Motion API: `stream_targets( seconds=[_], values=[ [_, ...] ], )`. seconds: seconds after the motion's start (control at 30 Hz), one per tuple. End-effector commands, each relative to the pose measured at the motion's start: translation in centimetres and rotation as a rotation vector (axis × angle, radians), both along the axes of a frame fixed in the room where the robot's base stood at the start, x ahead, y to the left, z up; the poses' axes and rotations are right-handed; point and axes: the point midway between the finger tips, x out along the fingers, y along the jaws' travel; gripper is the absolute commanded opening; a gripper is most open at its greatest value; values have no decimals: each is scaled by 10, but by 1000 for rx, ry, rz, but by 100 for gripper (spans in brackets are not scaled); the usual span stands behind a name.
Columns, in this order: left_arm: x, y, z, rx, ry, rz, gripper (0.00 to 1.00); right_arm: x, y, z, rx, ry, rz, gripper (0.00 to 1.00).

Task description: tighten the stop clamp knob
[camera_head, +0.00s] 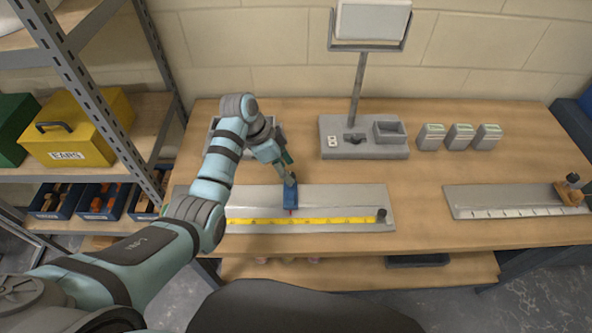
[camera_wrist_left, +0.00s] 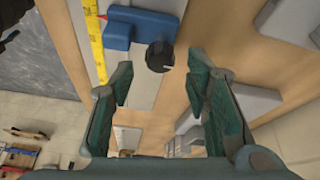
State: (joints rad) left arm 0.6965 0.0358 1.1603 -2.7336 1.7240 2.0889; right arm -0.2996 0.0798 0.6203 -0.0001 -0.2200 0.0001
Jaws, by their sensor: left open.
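A blue stop clamp (camera_head: 284,193) with a red pointer sits on a grey metal rail plate (camera_head: 358,197) beside a yellow measuring tape (camera_head: 325,221). In the left wrist view the clamp's blue body (camera_wrist_left: 150,24) shows with its round black knob (camera_wrist_left: 160,55), which has a light index mark. My left gripper (camera_head: 289,176) is at the clamp, and its fingers hide the knob in the head view. In the wrist view the left gripper (camera_wrist_left: 160,80) is open, with the knob just beyond and between the fingertips; I see no contact. My right gripper is not in view.
A second rail (camera_head: 490,200) with a brown clamp (camera_head: 571,191) lies at the right. A grey stand base (camera_head: 362,150) with a screen and several small grey boxes (camera_head: 460,136) stand behind. Shelves with a yellow case (camera_head: 82,132) are at the left. The bench between the rails is clear.

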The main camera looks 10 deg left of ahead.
Motion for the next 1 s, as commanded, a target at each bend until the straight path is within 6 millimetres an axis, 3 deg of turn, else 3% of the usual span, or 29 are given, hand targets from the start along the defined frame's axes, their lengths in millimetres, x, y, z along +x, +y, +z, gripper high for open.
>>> stream_targets(
  seconds=[0.03, 0.1, 0.4, 0.7, 1.0],
  values=[
    [1, -2, -13, -1, -2, 2, 43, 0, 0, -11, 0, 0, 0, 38],
    [0, -3, -20, -1, -2, 6, 43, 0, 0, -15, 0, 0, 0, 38],
    [0, -3, -22, -1, -3, 10, 43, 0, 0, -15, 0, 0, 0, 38],
    [0, -4, -22, -1, -3, 9, 0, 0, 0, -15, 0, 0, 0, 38],
    [1, -4, -22, -2, -4, -22, 0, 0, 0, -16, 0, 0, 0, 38]
  ],
)
